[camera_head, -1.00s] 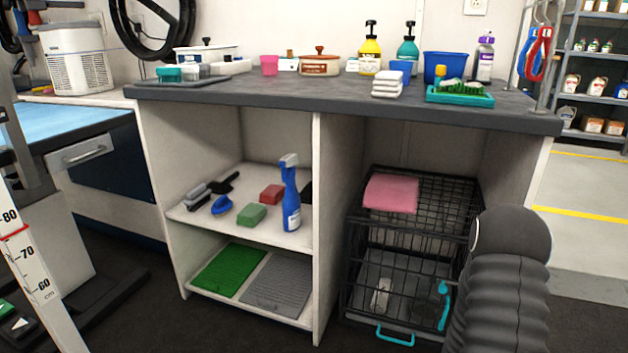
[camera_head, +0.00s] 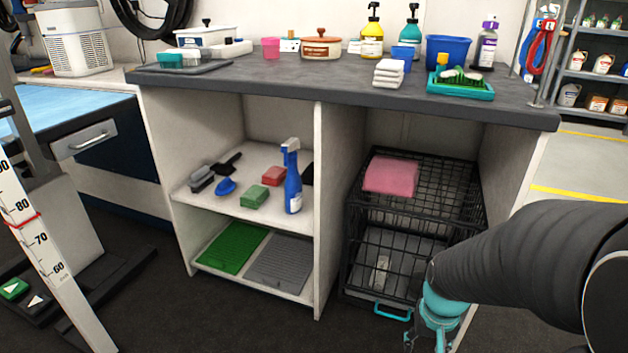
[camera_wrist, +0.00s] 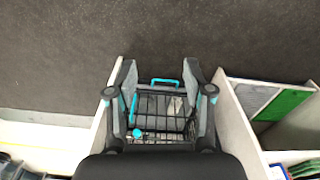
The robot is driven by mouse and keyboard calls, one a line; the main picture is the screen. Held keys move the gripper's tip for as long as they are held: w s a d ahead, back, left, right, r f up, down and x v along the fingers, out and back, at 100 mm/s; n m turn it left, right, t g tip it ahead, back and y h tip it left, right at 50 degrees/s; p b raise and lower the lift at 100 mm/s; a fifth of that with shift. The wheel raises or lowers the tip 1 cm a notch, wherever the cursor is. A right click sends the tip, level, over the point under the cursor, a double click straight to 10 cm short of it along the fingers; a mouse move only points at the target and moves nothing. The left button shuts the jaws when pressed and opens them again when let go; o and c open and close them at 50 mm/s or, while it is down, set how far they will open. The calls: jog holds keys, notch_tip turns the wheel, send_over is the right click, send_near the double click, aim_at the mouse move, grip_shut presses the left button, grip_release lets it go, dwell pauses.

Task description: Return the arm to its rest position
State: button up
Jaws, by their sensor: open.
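My arm (camera_head: 540,255) reaches in from the right in the head view. My gripper (camera_head: 438,335) has a teal body and hangs at the lower right, in front of the wire crate's right side; its tips are cut off or unclear there. In the wrist view my gripper (camera_wrist: 160,78) shows its two grey fingers spread wide, with nothing held between them. The black wire crate (camera_head: 362,255) with a teal handle (camera_head: 393,311) stands in the right bay under the counter. It shows beyond the fingers in the wrist view (camera_wrist: 160,125).
A pink towel (camera_head: 391,176) lies on the crate. The grey counter (camera_head: 300,88) overhangs the bays and holds bottles and tubs. The left shelf (camera_head: 225,198) holds a blue spray bottle (camera_head: 292,180) and brushes. Dark floor (camera_head: 210,320) in front is clear.

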jog(key=s+a+r+n+t+p, duration=0.1)
jog(key=s+a+r+t+p, duration=0.1)
jog(key=r, duration=1)
jog(key=s+a+r+n+t+p, duration=0.1)
jog(key=s+a+r+t+p, duration=0.2)
jog(key=r, duration=0.8)
jog(key=shift+s+a+r, duration=0.35)
jog(key=shift+s+a, duration=0.25)
jog(key=shift+s, duration=0.25)
